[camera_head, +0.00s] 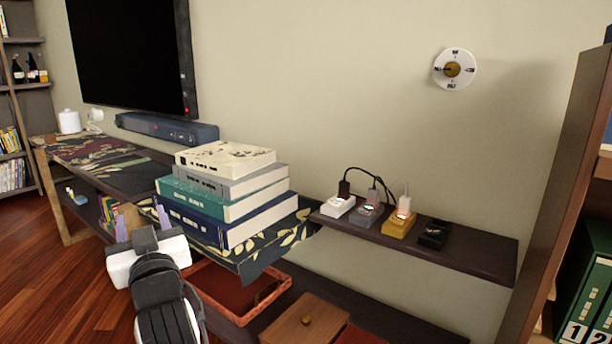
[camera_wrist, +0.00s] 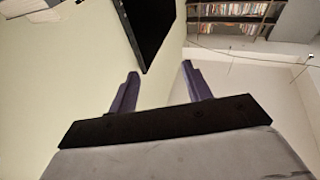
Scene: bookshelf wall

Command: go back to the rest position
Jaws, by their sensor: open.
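My gripper (camera_head: 142,224) is at the lower left of the head view, in front of the stack of books. Its two purple fingers also show in the wrist view (camera_wrist: 158,90), spread apart with nothing between them. My arm rises from the bottom edge of the head view behind it. In the wrist view the fingers have the pale wall and part of a dark screen beyond them.
A stack of several books (camera_head: 228,198) sits on the low bench. A dark shelf (camera_head: 465,254) holds several small socket-like blocks with cables. Below are a red tray (camera_head: 232,296) and a wooden box (camera_head: 303,322). A bookcase (camera_head: 562,190) stands at right. Wood floor (camera_head: 60,265) is open at left.

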